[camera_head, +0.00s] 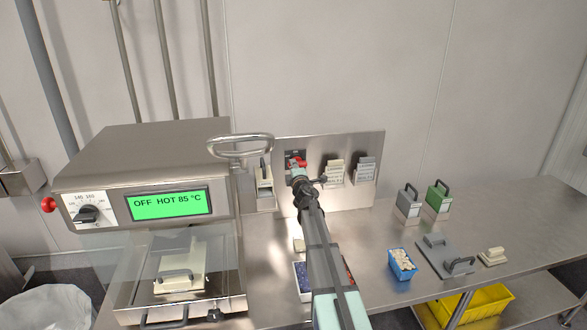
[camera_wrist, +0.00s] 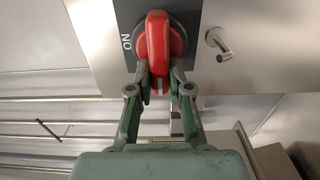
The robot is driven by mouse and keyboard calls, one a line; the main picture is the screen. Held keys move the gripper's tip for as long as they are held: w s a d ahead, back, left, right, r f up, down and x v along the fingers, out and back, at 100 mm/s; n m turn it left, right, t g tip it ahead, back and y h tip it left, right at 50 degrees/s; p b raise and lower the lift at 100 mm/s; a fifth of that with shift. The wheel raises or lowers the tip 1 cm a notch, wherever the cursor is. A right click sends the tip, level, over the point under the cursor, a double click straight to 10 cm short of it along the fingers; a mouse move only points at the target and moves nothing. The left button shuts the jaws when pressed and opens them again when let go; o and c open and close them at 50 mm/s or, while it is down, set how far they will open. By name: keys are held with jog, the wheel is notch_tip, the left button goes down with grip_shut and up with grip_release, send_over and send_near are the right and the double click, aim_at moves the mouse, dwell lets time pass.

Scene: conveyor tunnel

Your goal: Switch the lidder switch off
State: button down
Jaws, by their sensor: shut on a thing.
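A red rotary switch (camera_head: 297,161) sits on the upright steel panel (camera_head: 345,192) at the back of the table. In the wrist view the red switch handle (camera_wrist: 157,45) stands upright in the picture on a dark plate. The word ON shows sideways to its left. My gripper (camera_head: 300,178) reaches up to the switch from the front. In the wrist view the fingertips of my gripper (camera_wrist: 160,85) are closed around the lower end of the red handle. The head view mostly hides this contact. An OFF label cannot be seen on the plate.
A steel machine (camera_head: 150,158) at left has a green display reading OFF HOT 85 °C. A metal peg (camera_wrist: 219,43) stands right of the switch. Tag holders (camera_head: 333,172) hang on the panel. A blue bin (camera_head: 402,265) and a grey plate (camera_head: 447,256) are at right.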

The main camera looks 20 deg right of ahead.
dwell(0.4)
jog(key=c, duration=1.1)
grip_release()
jog(key=shift+s, duration=0.1)
jog(key=v, duration=1.1)
jog(key=shift+s+a, duration=0.1)
jog(key=shift+s, duration=0.25)
